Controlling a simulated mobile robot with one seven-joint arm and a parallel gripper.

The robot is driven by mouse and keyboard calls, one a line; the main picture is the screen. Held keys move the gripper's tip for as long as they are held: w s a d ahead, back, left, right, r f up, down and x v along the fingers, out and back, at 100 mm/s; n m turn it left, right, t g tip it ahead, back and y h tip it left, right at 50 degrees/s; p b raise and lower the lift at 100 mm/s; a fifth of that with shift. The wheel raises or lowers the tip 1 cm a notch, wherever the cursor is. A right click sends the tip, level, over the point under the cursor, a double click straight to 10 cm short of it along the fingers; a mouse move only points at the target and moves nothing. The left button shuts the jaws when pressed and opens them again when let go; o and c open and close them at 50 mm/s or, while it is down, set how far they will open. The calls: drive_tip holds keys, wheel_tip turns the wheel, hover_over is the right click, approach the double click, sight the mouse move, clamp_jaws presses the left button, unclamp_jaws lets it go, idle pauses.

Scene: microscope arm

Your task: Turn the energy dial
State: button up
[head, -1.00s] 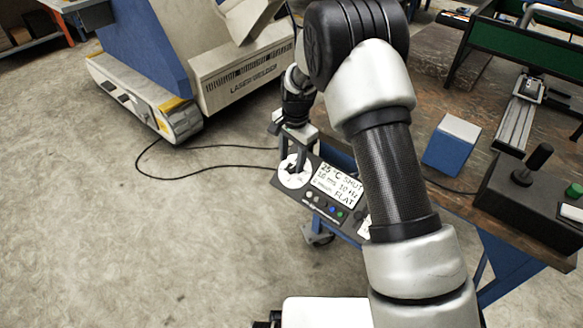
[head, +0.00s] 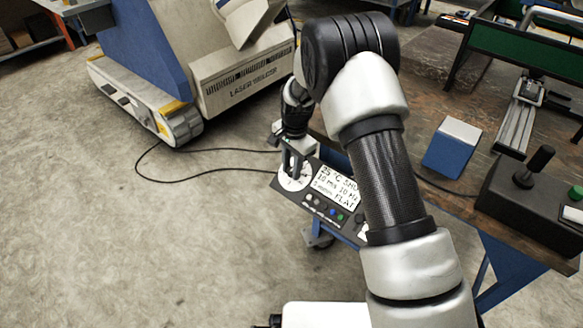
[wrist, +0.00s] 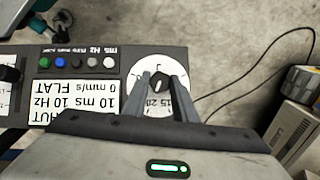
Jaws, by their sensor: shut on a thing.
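The energy dial is a round white scale with numbers and a dark knob at its middle. In the wrist view the knob (wrist: 158,82) sits between the two fingers of my gripper (wrist: 160,88), which is shut on it. The white scale (wrist: 137,72) shows around the fingers, with 15 and 20 readable near the gripper body. In the head view the dial (head: 284,181) is at the left end of the dark control panel (head: 300,198), and my gripper (head: 292,174) reaches down onto it. The knob is hidden there by the fingers.
The panel carries a text display (head: 335,187) and a row of coloured buttons (head: 322,207). A blue and white box (head: 452,148) and a joystick box (head: 530,190) stand on the workbench to the right. The laser welder (head: 240,80) stands behind. Open floor lies left.

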drive_tip(key=shift+r, duration=0.1)
drive_tip(key=shift+w+a+n+g+h+p, duration=0.1)
drive_tip(key=shift+n+g+h+p, duration=0.3)
drive_tip(key=shift+n, duration=0.3)
drive_tip(key=shift+a+n+g+h+p, duration=0.1)
drive_tip(key=shift+n+g+h+p, duration=0.2)
drive_tip(key=shift+n+h+p, duration=0.5)
drive_tip(key=shift+w+a+n+g+h+b, duration=0.15)
drive_tip(key=shift+n+h+b, duration=0.25)
drive_tip(key=shift+n, duration=0.65)
drive_tip(key=shift+s+n+g+h+b, duration=0.15)
drive_tip(key=shift+n+h, duration=0.45)
drive_tip(key=shift+n, duration=0.45)
drive_tip(key=shift+w, duration=0.1)
drive_tip(key=o, duration=1)
drive_tip(key=shift+o, duration=0.2)
drive_tip(key=p+v, duration=0.3)
drive_tip(key=v, duration=1.4)
